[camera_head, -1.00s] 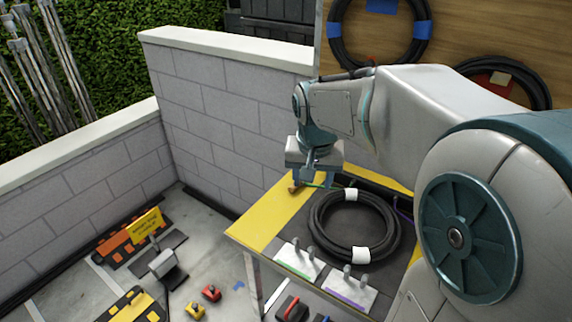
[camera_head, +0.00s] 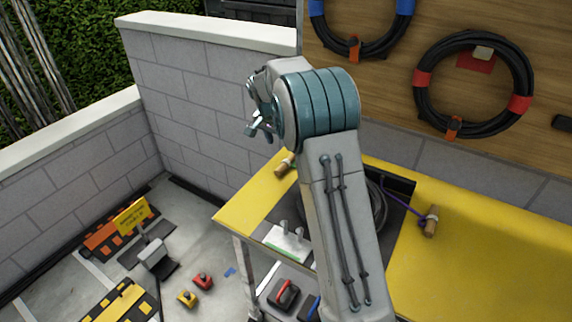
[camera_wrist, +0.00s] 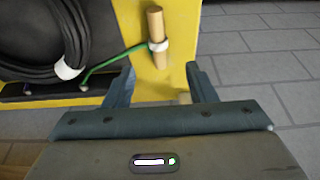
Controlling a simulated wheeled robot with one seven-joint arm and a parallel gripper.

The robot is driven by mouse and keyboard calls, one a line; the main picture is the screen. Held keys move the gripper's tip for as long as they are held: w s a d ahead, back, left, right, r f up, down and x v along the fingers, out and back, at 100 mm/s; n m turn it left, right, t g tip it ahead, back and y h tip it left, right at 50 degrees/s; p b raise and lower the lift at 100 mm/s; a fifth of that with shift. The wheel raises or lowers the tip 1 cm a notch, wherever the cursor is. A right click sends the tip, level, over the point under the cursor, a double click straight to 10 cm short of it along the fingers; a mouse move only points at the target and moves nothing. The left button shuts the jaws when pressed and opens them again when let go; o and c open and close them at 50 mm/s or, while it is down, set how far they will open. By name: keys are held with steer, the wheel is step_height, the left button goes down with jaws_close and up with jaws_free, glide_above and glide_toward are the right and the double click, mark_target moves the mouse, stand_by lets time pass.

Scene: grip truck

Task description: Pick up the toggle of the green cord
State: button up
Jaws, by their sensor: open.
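The green cord's toggle (camera_head: 285,166) is a short wooden peg with a pale band, at the far left part of the yellow table. It also shows in the wrist view (camera_wrist: 155,25), just beyond my fingertips, with the green cord (camera_wrist: 103,67) running left from its band. My gripper (camera_wrist: 160,72) is open and empty, its fingers spread to either side of the toggle's near end in the picture, not closed on it. In the head view, my gripper (camera_head: 259,129) appears raised above the table's corner.
A black cable coil (camera_wrist: 35,45) lies on the yellow table (camera_head: 460,265), largely hidden by my arm in the head view. A purple cord's toggle (camera_head: 431,222) lies to the right. A grey block wall (camera_head: 205,100) stands behind left.

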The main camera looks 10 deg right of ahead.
mark_target(285, 162)
steer(key=p+x, duration=0.1)
steer(key=x, duration=0.9)
steer(key=shift+d+f+p, duration=0.1)
steer(key=shift+d+p, duration=0.1)
steer(key=shift+p, duration=0.2)
steer(key=c, duration=1.1)
